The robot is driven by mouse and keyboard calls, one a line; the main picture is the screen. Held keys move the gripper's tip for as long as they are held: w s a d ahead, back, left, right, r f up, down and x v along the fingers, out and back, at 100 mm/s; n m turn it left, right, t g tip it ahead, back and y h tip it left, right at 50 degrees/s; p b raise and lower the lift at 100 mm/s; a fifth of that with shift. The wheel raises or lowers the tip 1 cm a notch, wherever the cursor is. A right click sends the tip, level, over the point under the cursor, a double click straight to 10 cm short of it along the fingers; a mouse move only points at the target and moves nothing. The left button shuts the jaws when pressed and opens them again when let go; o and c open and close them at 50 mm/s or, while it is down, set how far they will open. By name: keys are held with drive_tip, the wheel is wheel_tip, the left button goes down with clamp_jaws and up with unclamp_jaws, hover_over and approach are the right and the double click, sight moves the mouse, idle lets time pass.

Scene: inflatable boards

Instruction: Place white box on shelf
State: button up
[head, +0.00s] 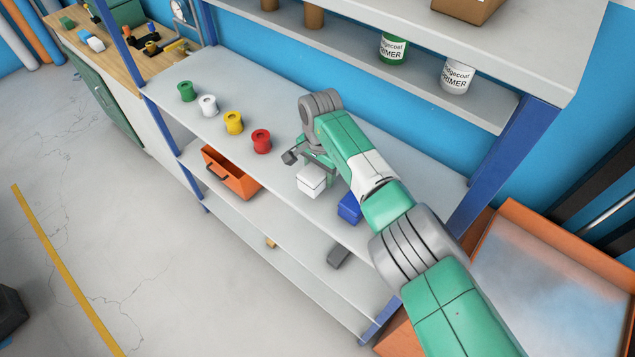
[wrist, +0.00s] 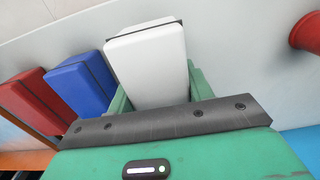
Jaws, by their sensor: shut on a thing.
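The white box (head: 312,181) is at the front part of the upper grey shelf board (head: 215,90), between the red spool and the blue box. In the wrist view the white box (wrist: 147,68) sits between the green fingers of my gripper (wrist: 160,92), which is shut on it. My gripper (head: 316,160) reaches over the board from the right in the head view. I cannot tell whether the box touches the board or is just above it.
A blue box (head: 349,208) stands just right of the white box; a red box (wrist: 33,100) is beyond it in the wrist view. Green, white, yellow and red spools (head: 261,141) line the board to the left. An orange bin (head: 232,173) is below. Primer cans (head: 457,77) stand above.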

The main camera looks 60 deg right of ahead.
wheel_tip(320, 180, down, 4)
drive_tip(key=b, duration=0.4)
drive_tip(key=shift+w+r+p, duration=0.1)
drive_tip(key=shift+r+p, duration=0.2)
drive_tip(key=shift+r, duration=0.05)
drive_tip(key=shift+f, duration=0.15)
drive_tip(key=o, duration=1.2)
wheel_tip(320, 180, up, 12)
drive_tip(key=p, duration=1.1)
drive_tip(key=shift+r+p, duration=0.2)
drive_tip(key=shift+p, duration=0.15)
drive_tip(key=shift+f, duration=0.1)
